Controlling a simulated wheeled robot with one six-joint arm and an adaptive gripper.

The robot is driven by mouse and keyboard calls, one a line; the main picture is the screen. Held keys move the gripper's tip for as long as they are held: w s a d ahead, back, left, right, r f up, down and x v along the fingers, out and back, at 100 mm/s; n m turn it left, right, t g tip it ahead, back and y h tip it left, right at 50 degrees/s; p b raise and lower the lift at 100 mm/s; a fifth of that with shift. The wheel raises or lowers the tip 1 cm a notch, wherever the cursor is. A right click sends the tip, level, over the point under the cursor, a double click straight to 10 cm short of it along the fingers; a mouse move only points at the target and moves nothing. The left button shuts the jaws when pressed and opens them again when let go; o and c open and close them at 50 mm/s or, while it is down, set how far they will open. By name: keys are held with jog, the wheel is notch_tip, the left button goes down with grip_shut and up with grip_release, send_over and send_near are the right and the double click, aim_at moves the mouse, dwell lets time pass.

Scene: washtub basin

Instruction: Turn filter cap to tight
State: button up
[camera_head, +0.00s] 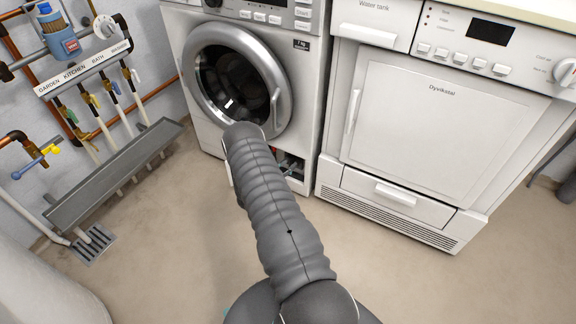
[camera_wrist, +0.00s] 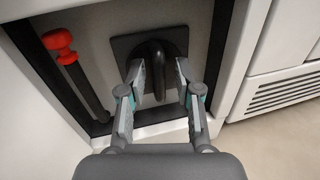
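The filter cap (camera_wrist: 153,53) is a dark knob with a raised grip bar on a dark square plate, inside the open compartment at the bottom of the washing machine. In the wrist view my gripper (camera_wrist: 158,78) has its two fingers spread on the left and right of the cap's grip bar. The bar points toward me and looks roughly upright. I cannot tell whether either finger touches it. In the head view the washing machine (camera_head: 240,75) stands behind my arm, which hides the gripper and most of the compartment (camera_head: 290,165).
A dark hose with a red end (camera_wrist: 58,42) lies left of the cap inside the compartment. The compartment's pale lower edge (camera_wrist: 165,128) runs below my fingers. A dryer (camera_head: 430,120) stands right of the washing machine. Pipes and a drain trough (camera_head: 115,175) are at left. The floor between is clear.

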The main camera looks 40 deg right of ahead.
grip_shut()
jog(key=shift+m, duration=0.3)
jog(key=m+y+b, duration=0.1)
jog(key=m+b, duration=0.1)
jog(key=m, duration=0.1)
jog(key=shift+s+d+f+b, duration=0.1)
jog(key=shift+s+b, duration=0.05)
jog(key=shift+b, duration=0.15)
jog(key=m+y+b, duration=0.1)
jog(key=m+b, duration=0.1)
jog(key=m, duration=0.2)
jog(key=shift+s+b, duration=0.15)
jog(key=shift+b, duration=0.25)
jog(key=shift+s+d+f+m+t+y+b, duration=0.1)
jog(key=shift+m+t+y+b, duration=0.45)
jog(key=shift+m, duration=1.25)
jog(key=shift+s+f+m+t+y+b, duration=0.2)
jog(key=shift+m+t, duration=0.55)
jog(key=shift+m, duration=1.05)
jog(key=shift+w+r, duration=0.1)
